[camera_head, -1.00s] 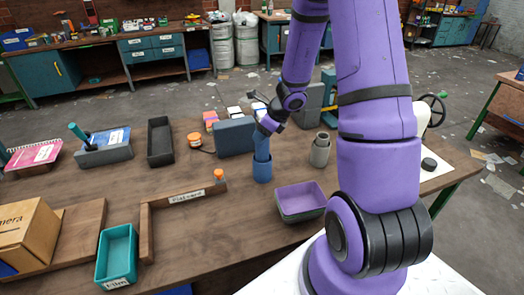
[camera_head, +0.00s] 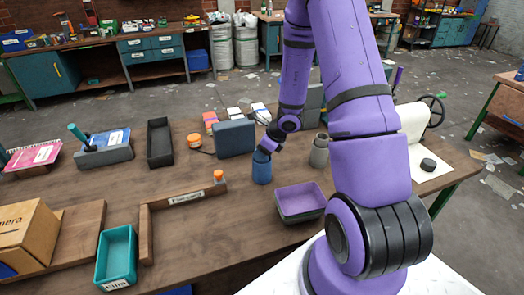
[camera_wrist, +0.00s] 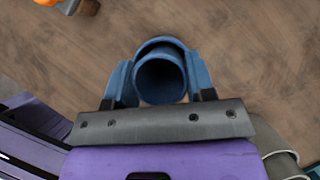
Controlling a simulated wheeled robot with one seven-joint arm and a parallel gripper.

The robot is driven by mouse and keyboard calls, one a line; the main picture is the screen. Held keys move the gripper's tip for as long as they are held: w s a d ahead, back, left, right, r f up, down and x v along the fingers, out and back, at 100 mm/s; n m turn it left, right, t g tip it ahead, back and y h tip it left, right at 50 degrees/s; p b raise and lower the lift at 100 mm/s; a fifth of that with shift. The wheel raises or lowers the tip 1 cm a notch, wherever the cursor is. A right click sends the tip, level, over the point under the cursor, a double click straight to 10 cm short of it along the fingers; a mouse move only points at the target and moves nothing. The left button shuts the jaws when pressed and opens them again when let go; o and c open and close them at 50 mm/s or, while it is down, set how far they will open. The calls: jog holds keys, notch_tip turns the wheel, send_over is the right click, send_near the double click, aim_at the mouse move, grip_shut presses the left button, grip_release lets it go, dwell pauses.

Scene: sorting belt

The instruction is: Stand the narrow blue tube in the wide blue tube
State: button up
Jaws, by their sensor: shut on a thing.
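The wide blue tube (camera_head: 262,172) stands upright on the table, left of the purple tray. My gripper (camera_head: 266,150) is low, right at its mouth. In the wrist view my gripper (camera_wrist: 161,84) is shut on the narrow blue tube (camera_wrist: 160,80), with a finger on each side. I look into its round open end. An outer blue rim of the wide tube (camera_wrist: 160,42) shows around its far side. The narrow tube appears to be within the wide tube's mouth, but its lower part is hidden. In the head view my gripper mostly covers the narrow tube.
A purple-lined tray (camera_head: 300,198) stands close on the right, and a grey stepped cylinder (camera_head: 319,151) behind it. A dark blue-grey box (camera_head: 235,139) is behind the tubes.

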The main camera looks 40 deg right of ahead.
jog(key=shift+f, duration=0.3)
jog(key=o, duration=1.1)
